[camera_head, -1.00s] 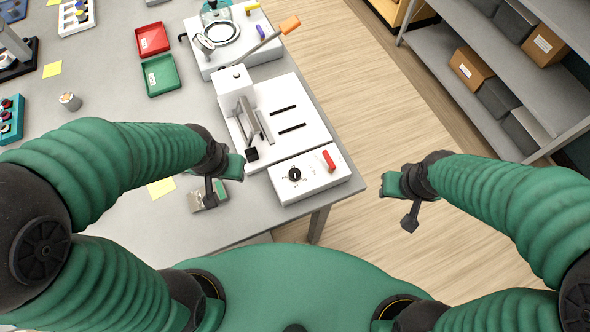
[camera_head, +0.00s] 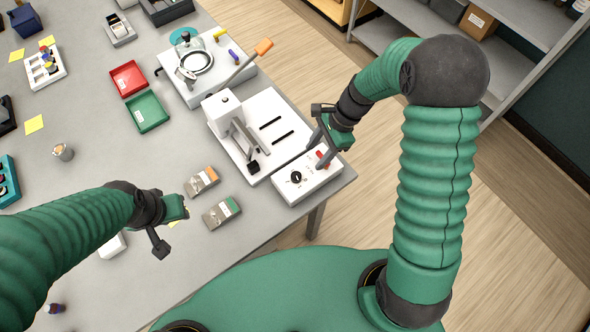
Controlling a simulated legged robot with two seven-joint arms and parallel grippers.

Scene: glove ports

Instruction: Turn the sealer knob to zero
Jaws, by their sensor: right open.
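The sealer (camera_head: 262,130) is a white machine with two dark slots and a raised arm, near the table's right edge. Its white control box (camera_head: 285,192) is at the front and carries a black round knob (camera_head: 296,177) with small marks around it. A red switch (camera_head: 322,160) sits to the knob's right, partly hidden by my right gripper. My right gripper (camera_head: 318,150) is open and empty, with its fingers over the right back part of the box, apart from the knob. My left gripper (camera_head: 170,226) hangs over the table at the left; its finger gap is unclear.
Two small grey packs (camera_head: 222,212) lie left of the control box. Red (camera_head: 128,78) and green (camera_head: 146,111) trays are to the left. Shelves (camera_head: 480,60) stand across the floor at the right.

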